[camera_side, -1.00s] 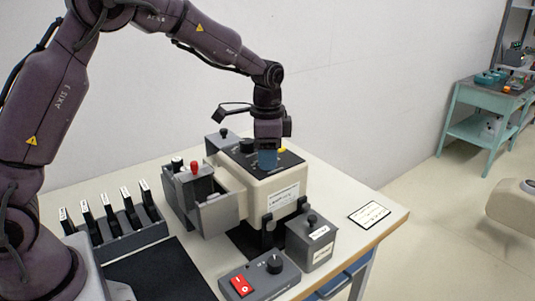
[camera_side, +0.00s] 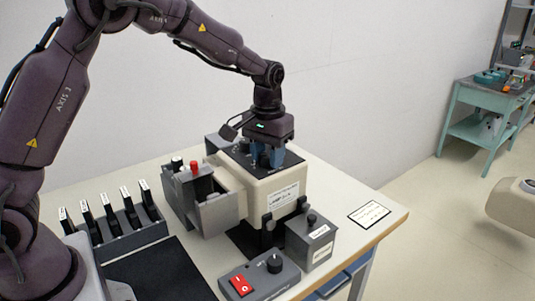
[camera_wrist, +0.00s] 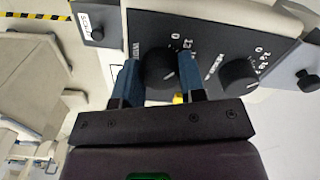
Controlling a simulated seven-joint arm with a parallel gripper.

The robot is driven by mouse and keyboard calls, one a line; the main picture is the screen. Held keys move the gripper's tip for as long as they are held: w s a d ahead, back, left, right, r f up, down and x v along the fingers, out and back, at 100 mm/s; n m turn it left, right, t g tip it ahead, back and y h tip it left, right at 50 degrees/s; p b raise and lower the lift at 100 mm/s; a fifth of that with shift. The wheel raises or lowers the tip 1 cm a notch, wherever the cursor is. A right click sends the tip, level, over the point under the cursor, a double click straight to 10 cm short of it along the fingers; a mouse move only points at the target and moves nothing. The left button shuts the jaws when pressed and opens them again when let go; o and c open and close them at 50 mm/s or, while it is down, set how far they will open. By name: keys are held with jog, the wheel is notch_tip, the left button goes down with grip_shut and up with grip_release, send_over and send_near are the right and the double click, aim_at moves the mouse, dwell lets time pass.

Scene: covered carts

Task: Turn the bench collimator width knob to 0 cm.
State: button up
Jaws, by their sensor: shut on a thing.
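The bench collimator (camera_side: 277,187) is a cream block with a dark top panel (camera_side: 292,159). In the wrist view, two black knobs stand on the panel. My gripper (camera_wrist: 158,66) points down with its blue fingers on either side of the left knob (camera_wrist: 159,72) and is shut on it. The printing beside this knob seems to read width, and part of its scale shows; its exact setting cannot be read. The other knob (camera_wrist: 239,77) is free, to the right. In the side view, my gripper (camera_side: 265,157) hides most of the held knob.
A small yellow part (camera_wrist: 180,98) is beside the right finger. A grey box with a red knob (camera_side: 195,166) stands left of the collimator. A small grey box (camera_side: 311,240) and a switch box (camera_side: 258,279) are in front. A labelled card (camera_side: 369,214) lies at right.

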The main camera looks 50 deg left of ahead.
aim_at(268, 155)
jog(key=shift+r+n, duration=0.1)
jog(key=shift+n, duration=2.1)
jog(key=o, duration=0.9)
notch_tip(268, 155, up, 13)
jog(key=shift+f, duration=0.1)
